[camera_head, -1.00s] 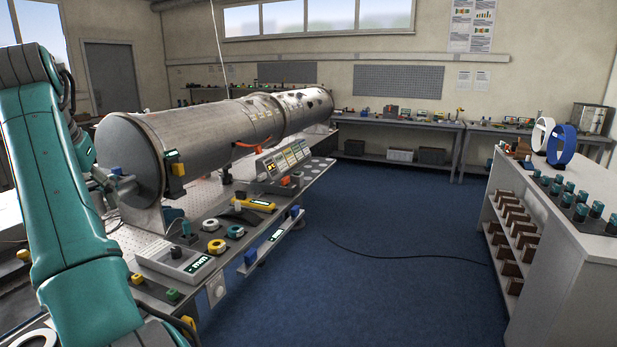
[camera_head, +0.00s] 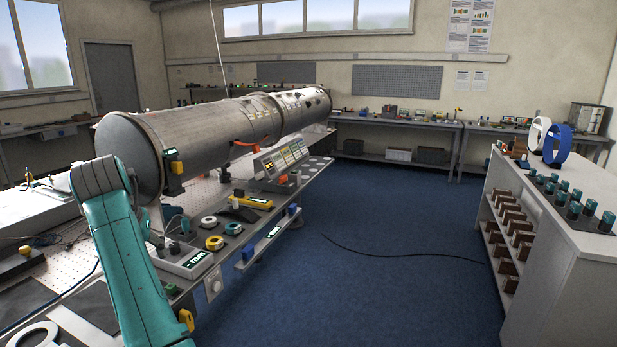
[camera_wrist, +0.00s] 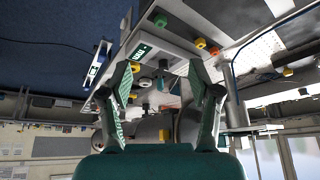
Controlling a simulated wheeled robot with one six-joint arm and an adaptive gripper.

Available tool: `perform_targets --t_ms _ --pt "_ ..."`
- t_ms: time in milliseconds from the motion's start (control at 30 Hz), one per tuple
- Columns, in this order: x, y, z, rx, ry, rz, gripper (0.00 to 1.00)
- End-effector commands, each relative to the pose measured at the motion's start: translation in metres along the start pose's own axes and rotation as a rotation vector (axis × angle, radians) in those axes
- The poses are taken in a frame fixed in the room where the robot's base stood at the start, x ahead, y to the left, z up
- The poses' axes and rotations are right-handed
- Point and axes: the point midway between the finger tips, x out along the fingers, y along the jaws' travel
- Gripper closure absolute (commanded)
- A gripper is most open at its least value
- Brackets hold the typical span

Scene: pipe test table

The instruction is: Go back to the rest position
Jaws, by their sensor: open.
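My teal arm rises at the left of the head view, bent at its elbow in front of the near end of a large metal pipe (camera_head: 215,130). The arm hides part of the test table (camera_head: 45,300). My gripper (camera_wrist: 165,75) shows in the wrist view with its two fingers spread wide apart. Nothing is between the fingertips. The table with its grey control box (camera_wrist: 150,45) appears beyond the fingers, upside down. In the head view the gripper itself is hidden.
Tape rings (camera_head: 214,243) and a yellow tool (camera_head: 251,202) lie along the table's right edge. A white shelf unit (camera_head: 570,225) with blue and white rings stands at right. Blue floor (camera_head: 380,250) between them is clear except for a black cable (camera_head: 400,256).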

Motion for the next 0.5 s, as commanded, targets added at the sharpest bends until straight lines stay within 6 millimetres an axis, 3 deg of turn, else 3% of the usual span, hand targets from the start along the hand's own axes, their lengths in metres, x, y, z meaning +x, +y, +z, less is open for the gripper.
perform_targets --t_ms 33,200,500 --pt "0.029 0.012 0.010 0.002 0.006 0.003 0.38" --pt "0.104 0.048 0.039 0.003 0.052 -0.004 0.38" --pt "0.211 0.118 0.110 0.007 0.133 -0.014 0.38"
